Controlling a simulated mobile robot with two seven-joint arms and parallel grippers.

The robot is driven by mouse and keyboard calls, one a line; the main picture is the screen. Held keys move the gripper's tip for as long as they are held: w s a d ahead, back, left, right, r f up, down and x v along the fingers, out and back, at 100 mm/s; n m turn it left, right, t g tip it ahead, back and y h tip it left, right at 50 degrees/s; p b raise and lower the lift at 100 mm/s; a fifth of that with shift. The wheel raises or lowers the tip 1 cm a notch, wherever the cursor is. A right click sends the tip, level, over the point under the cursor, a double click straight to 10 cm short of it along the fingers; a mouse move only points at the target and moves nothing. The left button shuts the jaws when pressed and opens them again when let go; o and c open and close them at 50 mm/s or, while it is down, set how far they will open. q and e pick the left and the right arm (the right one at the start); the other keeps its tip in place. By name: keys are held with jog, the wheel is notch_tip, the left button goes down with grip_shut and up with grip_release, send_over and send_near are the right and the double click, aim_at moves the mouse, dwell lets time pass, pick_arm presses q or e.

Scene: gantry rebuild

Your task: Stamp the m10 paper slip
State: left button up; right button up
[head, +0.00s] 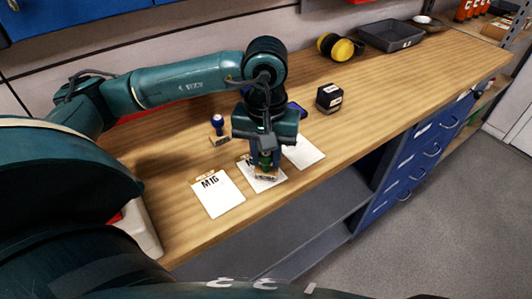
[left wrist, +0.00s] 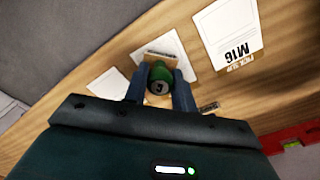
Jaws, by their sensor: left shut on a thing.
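My left gripper (head: 266,152) points down and is shut on a green-handled stamp (head: 265,160) with a wooden base. The stamp also shows between the fingers in the left wrist view (left wrist: 160,74). It stands over the middle white slip (head: 270,185); I cannot tell whether its base touches the paper. The slip's printed number is mostly hidden in the head view and unreadable in the left wrist view (left wrist: 172,42). A slip marked M16 (head: 217,198) lies to the left, and a third slip (head: 307,153), its marking hidden, to the right. My right gripper is not in view.
A blue-handled stamp (head: 218,128) stands on the wooden bench (head: 400,85) behind the slips. A black box (head: 329,97), yellow-and-black earmuffs (head: 338,46) and a grey tray (head: 391,36) stand farther back. A red level (left wrist: 300,138) lies behind the arm.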

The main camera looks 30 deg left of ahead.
pick_arm(q)
jog(key=shift+s, duration=0.1)
dwell(0.5)
jog(key=shift+r+p, duration=0.7)
jog(key=shift+r, duration=0.55)
jog(key=shift+r+p, duration=1)
jog(key=shift+r, duration=1.2)
